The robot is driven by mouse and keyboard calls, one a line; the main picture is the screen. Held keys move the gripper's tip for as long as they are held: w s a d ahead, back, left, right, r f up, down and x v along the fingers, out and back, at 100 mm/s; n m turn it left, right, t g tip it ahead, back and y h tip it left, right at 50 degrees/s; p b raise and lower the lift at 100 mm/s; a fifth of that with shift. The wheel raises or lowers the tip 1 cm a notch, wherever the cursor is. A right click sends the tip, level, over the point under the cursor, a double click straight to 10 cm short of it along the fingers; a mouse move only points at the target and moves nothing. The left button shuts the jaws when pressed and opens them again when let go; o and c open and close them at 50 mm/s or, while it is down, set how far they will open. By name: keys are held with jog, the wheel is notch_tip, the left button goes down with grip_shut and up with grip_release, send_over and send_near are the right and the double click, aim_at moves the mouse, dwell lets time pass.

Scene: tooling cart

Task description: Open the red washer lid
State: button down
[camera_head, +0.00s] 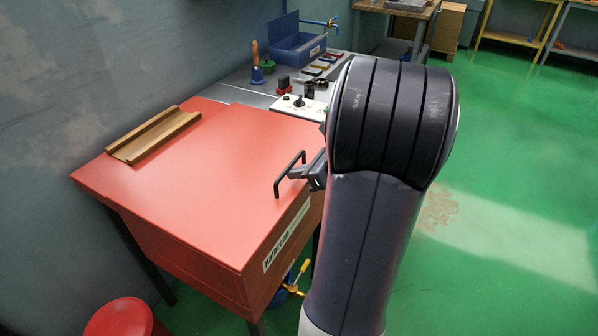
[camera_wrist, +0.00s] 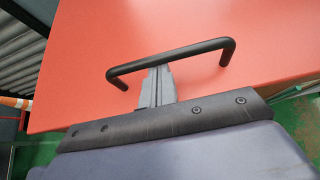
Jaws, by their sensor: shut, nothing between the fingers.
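The red washer lid (camera_head: 215,165) lies flat and closed on top of the red washer (camera_head: 210,255), which carries a white label on its front. A black bar handle (camera_head: 290,175) stands up near the lid's front right edge. My gripper (camera_head: 298,172) is at the handle, shut with nothing between its fingers. In the wrist view, the handle (camera_wrist: 170,58) crosses in front of the fingertips of my gripper (camera_wrist: 158,75), over the red lid (camera_wrist: 250,30). The fingertips reach under or behind the bar; I cannot tell if they touch it. My arm hides part of the washer's right side.
A wooden tray (camera_head: 153,135) lies at the washer's back left. A red stool (camera_head: 118,318) stands front left. The green floor at right is open.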

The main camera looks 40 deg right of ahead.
jog(key=w+a+r+p, duration=0.2)
jog(key=w+r+p, duration=0.2)
jog(key=r+p, duration=0.4)
jog(key=w+a+r+g+p, duration=0.1)
jog(key=w+a+r+p, duration=0.1)
jog(key=w+r+p, duration=0.6)
jog(key=w+a+r+p, duration=0.1)
jog(key=r+p, duration=0.5)
jog(key=r, duration=0.5)
jog(key=w+a+r, duration=0.3)
jog(key=w+a, duration=0.1)
jog(key=w, duration=0.5)
jog(key=w+a+r+g, duration=0.1)
jog(key=w+a+r, duration=0.2)
jog(key=w, duration=0.6)
jog(key=w+a+r+h, duration=0.1)
jog(key=w+a+r, duration=0.2)
jog(key=w, duration=0.6)
jog(key=shift+a, duration=0.8)
jog(key=shift+g, duration=0.3)
jog(key=b+v, duration=0.1)
jog(key=v, duration=1)
jog(key=shift+r, duration=0.2)
